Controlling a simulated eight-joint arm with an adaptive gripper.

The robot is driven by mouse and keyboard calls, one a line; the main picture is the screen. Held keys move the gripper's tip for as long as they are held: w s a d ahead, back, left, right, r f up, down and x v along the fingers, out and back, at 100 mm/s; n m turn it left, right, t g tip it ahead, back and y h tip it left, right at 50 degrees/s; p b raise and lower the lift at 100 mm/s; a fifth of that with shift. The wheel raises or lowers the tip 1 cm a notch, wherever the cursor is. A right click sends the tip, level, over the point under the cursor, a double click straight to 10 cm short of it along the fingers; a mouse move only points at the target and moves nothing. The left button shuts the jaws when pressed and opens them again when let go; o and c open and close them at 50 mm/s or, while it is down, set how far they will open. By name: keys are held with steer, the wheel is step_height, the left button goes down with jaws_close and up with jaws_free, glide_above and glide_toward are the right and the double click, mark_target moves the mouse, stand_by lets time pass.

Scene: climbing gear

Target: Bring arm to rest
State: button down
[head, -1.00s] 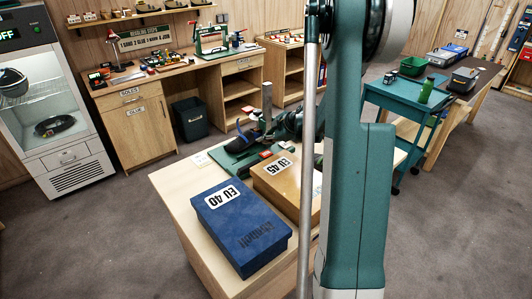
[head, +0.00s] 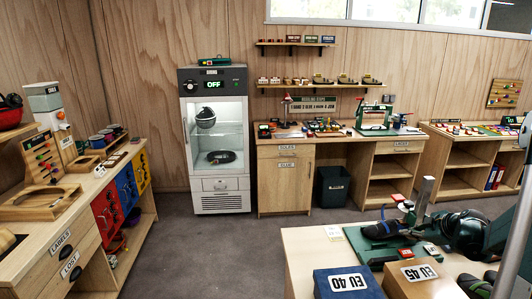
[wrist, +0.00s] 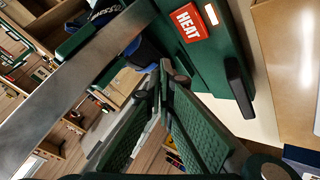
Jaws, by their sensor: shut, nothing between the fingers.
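My gripper (wrist: 160,90) shows in the wrist view, its two green-padded fingers shut with nothing between them. It is beside a green bench device (wrist: 226,60) with a red HEAT label and a grey metal post (wrist: 85,72). In the head view my gripper (head: 412,212) is partly hidden among the post, the device and my dark wrist on the right. A dark shoe (head: 383,229) lies by the green base there. I cannot tell whether my gripper touches the device.
A blue EU 40 box (head: 347,284) and a brown EU 45 box (head: 425,279) sit on the front table (head: 305,245). A display fridge (head: 217,140) reading OFF and a workbench (head: 285,180) stand behind. A labelled counter (head: 75,235) is at left. Grey floor between is clear.

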steer(key=s+a+r+m+g, duration=0.15)
steer(key=s+a+r, duration=0.3)
steer(key=a, duration=0.45)
steer(key=s+a+r+m, duration=0.25)
steer(key=a+r, duration=0.35)
steer(key=a, duration=0.4)
steer(key=s+a+r+m+g, duration=0.1)
steer(key=s+a+r, duration=0.35)
steer(key=a, duration=0.45)
steer(key=s+a+m+h, duration=0.1)
steer(key=s+a+m, duration=0.2)
steer(key=s+a, duration=0.5)
steer(key=s+a+m+h, duration=0.1)
steer(key=s+a+m, duration=0.2)
steer(key=s+a, duration=0.6)
steer(key=shift+s+r+t, duration=0.25)
steer(key=shift+s+t, duration=0.1)
steer(key=shift+s, duration=3.75)
steer(key=shift+a, duration=0.1)
